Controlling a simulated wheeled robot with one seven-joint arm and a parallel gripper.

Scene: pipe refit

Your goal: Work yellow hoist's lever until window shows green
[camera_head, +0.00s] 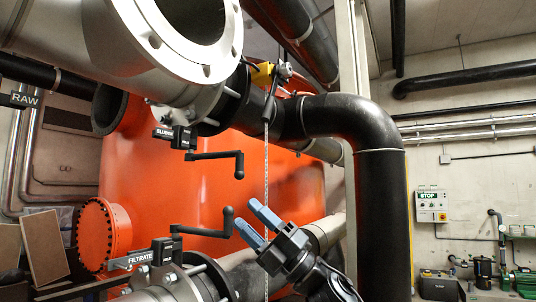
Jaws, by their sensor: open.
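The yellow hoist (262,75) hangs high in the middle, beside the flange of the large grey pipe and above the black elbow pipe. A dark lever (269,108) seems to hang from it, pointing down. A thin chain (266,175) drops below it. The hoist's window is too small to make out, and no green shows on it. My gripper (251,218) is below the hoist, at lower centre, its two blue-grey fingers open and pointing up and left. Nothing is between the fingers; they appear well below the lever.
Crank-handled valves labelled SLURRY (178,137) and FILTRATE (150,254) stand left of my gripper. A thick black elbow pipe (378,190) stands to its right. An orange tank (170,190) fills the background. A STOP panel (431,206) is on the right wall.

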